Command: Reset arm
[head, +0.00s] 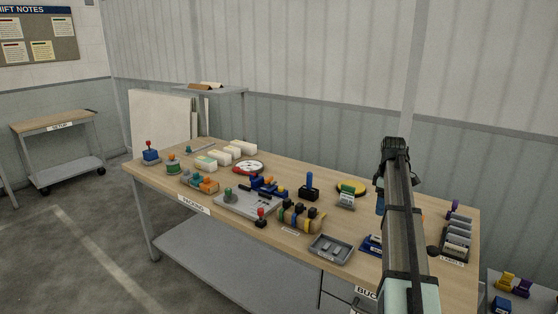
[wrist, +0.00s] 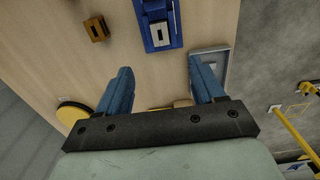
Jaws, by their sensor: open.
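My arm (head: 400,225) reaches up from the lower right of the head view, over the right part of the wooden workbench (head: 300,175). My gripper is in the wrist view (wrist: 159,64), with its two blue fingers spread apart and nothing between them. It hangs above the bench top. Its tips are hard to make out in the head view, where the arm hides part of the bench. In the wrist view a blue fixture (wrist: 158,25) lies past the fingertips, with an orange-brown block (wrist: 96,28) to its left.
A grey tray (head: 331,249) sits at the bench's front edge; it also shows beside the right finger (wrist: 211,60). Several small fixtures and a grey plate (head: 246,204) crowd the bench middle. A cart (head: 55,122) stands far left.

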